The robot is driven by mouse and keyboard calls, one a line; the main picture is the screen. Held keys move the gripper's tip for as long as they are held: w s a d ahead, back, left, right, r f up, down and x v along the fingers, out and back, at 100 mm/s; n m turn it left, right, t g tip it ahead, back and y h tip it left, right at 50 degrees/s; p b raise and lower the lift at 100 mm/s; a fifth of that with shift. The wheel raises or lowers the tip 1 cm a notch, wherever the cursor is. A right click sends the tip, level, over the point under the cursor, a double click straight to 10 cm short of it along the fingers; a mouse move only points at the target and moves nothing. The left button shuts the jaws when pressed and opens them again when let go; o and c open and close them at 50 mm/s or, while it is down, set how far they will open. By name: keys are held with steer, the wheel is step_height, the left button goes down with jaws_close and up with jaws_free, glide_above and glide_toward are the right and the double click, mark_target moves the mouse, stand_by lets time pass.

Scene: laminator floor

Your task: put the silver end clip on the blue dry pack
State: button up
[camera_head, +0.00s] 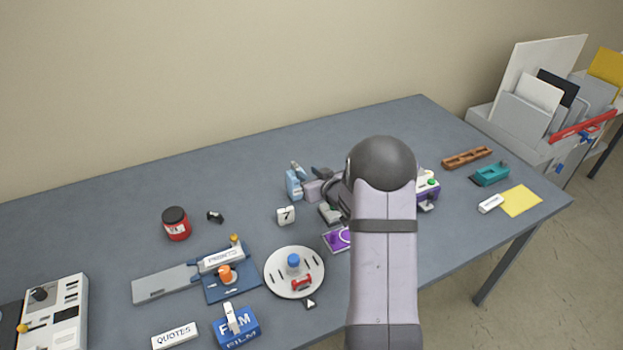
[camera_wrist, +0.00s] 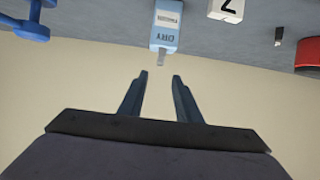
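The blue dry pack (camera_head: 293,186) stands upright on the table left of my arm. In the wrist view the dry pack (camera_wrist: 165,33) appears upside down, with its DRY label visible. A small silver piece, which looks like the end clip (camera_wrist: 161,59), sits at the pack's top end and sticks out beyond it. It also shows in the head view as a silvery end clip (camera_head: 298,168) at the pack's top. My gripper (camera_wrist: 160,75) is open, and its fingertips are just clear of the clip with nothing between them. In the head view my arm partly hides the gripper.
A white number block (camera_head: 286,215), a small black piece (camera_head: 215,217) and a red jar (camera_head: 176,224) stand left of the pack. A white round plate (camera_head: 294,273) lies in front. A blue dumbbell-shaped object (camera_wrist: 33,22) shows in the wrist view. The back left table is clear.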

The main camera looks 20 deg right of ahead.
steer(key=shift+v, duration=0.85)
steer(key=s+a+g, duration=0.4)
steer(key=s+a, duration=0.2)
steer(key=s, duration=0.5)
steer(key=s+a+f+g, duration=0.1)
steer(key=s+a+g, duration=0.4)
steer(key=s, duration=0.7)
steer(key=s+a+f+g, duration=0.1)
steer(key=s+a+g, duration=0.3)
steer(key=s+a, duration=0.3)
steer(key=s, duration=0.5)
steer(key=shift+s+f+g, duration=0.2)
steer(key=shift+f+g, duration=0.05)
steer(key=shift+g, duration=0.05)
